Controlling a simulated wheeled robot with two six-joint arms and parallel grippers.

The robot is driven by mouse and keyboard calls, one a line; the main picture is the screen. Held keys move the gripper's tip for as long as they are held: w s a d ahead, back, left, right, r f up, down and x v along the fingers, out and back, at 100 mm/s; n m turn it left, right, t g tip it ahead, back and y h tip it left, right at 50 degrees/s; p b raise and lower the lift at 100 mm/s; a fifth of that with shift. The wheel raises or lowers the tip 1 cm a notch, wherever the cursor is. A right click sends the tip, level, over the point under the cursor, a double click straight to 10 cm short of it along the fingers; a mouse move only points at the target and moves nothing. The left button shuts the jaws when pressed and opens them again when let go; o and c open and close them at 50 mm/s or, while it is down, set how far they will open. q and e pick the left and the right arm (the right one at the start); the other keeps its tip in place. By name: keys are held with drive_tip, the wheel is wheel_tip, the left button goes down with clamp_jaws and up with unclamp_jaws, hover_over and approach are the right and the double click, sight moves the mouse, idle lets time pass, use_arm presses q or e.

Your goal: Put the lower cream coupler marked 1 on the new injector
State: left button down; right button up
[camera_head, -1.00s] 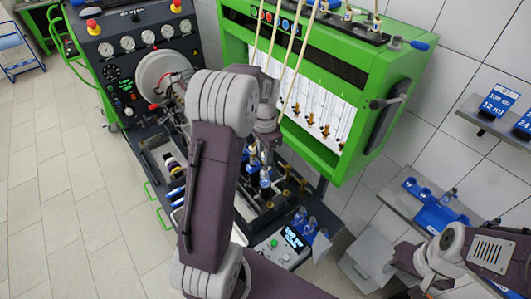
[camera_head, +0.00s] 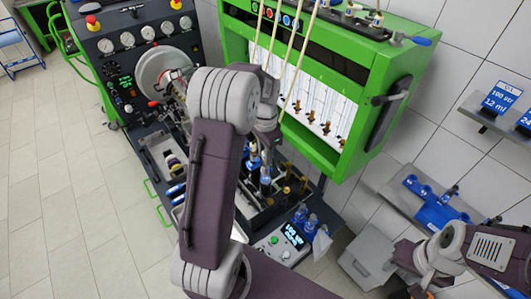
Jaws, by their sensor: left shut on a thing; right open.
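My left gripper (camera_head: 266,146) is low in the middle, above the injector rack on the bench, and its fingers are mostly hidden by my forearm and wrist. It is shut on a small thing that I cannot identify. A dark upright injector with a blue body (camera_head: 265,181) stands just below it. Another dark injector (camera_head: 252,163) stands beside that one. Cream hoses (camera_head: 292,62) run down in front of the green cabinet; their lower ends and any mark 1 are hidden. My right gripper (camera_head: 402,291) is open at the bottom right, partly cut off, away from the rack.
The green cabinet (camera_head: 340,150) with glass tubes stands behind the rack. A grey shelf (camera_head: 425,205) with blue holders is at the right. The tiled floor at left is clear.

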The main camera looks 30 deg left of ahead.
idle(0.5)
use_arm(q)
drive_tip(key=shift+f, duration=0.1)
drive_tip(key=shift+f, duration=0.4)
drive_tip(key=shift+r, duration=0.1)
idle(1.1)
drive_tip(key=shift+f, duration=0.55)
drive_tip(key=c, duration=1.5)
unclamp_jaws()
